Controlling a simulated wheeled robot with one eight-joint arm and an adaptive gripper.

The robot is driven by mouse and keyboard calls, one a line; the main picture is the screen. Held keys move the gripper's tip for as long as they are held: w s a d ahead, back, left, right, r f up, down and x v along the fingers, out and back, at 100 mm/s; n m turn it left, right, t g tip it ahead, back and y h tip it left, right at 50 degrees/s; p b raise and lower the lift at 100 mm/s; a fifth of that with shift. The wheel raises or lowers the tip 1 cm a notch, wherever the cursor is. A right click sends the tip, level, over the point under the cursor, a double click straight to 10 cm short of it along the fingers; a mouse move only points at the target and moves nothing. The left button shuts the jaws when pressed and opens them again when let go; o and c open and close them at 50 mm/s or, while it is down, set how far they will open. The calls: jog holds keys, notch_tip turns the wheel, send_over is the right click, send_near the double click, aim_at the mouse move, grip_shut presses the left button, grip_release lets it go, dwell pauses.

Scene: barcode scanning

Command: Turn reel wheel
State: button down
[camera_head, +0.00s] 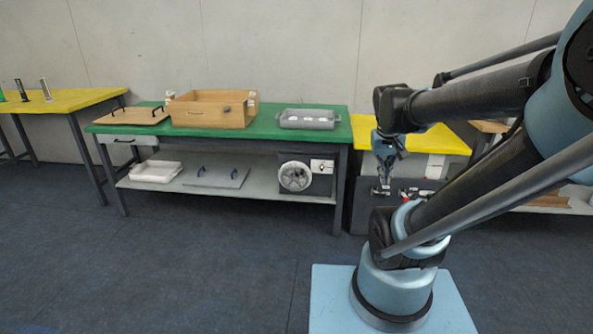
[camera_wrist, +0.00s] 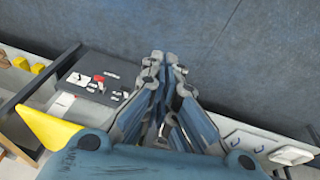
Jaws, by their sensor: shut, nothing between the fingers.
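The reel wheel (camera_head: 295,176) is a pale round disc on the front of a dark box, with a white label plate (camera_head: 322,166) to its right. It sits at the right end of the lower shelf under the green table. My gripper (camera_head: 382,190) points down to the right of the wheel, well apart from it, in front of a dark panel. In the wrist view my gripper (camera_wrist: 164,56) has its fingers together and holds nothing. I cannot make out the wheel in the wrist view.
The green table (camera_head: 264,128) carries a wooden crate (camera_head: 212,122), a grey tray (camera_head: 308,126) and a wooden board. A dark panel with red and white parts (camera_wrist: 100,78) stands right of it under a yellow top (camera_head: 440,140). The floor in front is clear.

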jog(key=w+a+t+h, duration=0.1)
jog(key=w+a, duration=0.3)
jog(key=w, duration=0.8)
jog(key=w+a+n+t+h, duration=0.1)
jog(key=w+a, duration=0.4)
jog(key=w, duration=0.6)
jog(key=w+a+t+h, duration=0.1)
jog(key=w+a, duration=0.3)
jog(key=w, duration=0.8)
jog(key=w+a+f+n+t+h, duration=0.1)
jog(key=w+a+f+t, duration=0.1)
jog(key=w+a+f, duration=0.8)
jog(key=w+a+f+t, duration=0.2)
jog(key=w+a+f, duration=0.5)
jog(key=a+f, duration=0.6)
jog(key=s+f+x, duration=0.1)
jog(key=x, duration=0.9)
jog(key=shift+w+d+f, duration=0.2)
jog(key=shift+d+f, duration=0.05)
